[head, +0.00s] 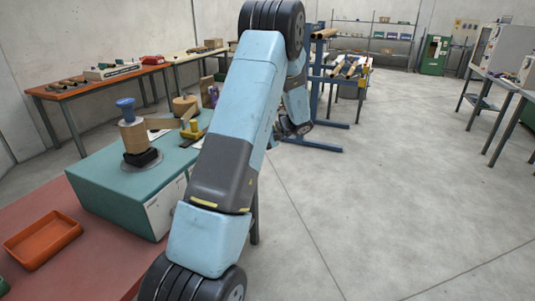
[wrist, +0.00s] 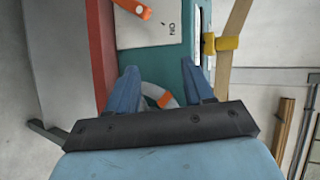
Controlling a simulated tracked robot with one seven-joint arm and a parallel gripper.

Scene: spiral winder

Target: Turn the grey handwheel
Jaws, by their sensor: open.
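The winder is a teal box (head: 110,178) with an upright brown roll (head: 134,137) under a blue cap (head: 125,104). In the wrist view, part of a grey ring with an orange section, which looks like the grey handwheel (wrist: 172,102), shows at the teal side (wrist: 142,60) of the machine. My gripper (wrist: 158,70) is open, with its two blue fingers apart and the ring between or beyond them. Whether they touch it is unclear. The gripper's dark body hides the lower part of the ring. I cannot make out the wheel in the head view.
An orange lever (wrist: 132,8) sits on a white panel (wrist: 150,30) marked ON. A yellow clamp-like part (wrist: 228,43) is right of the fingers. An orange tray (head: 42,240) lies on the red surface (head: 85,262). The floor (head: 400,190) at right is clear.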

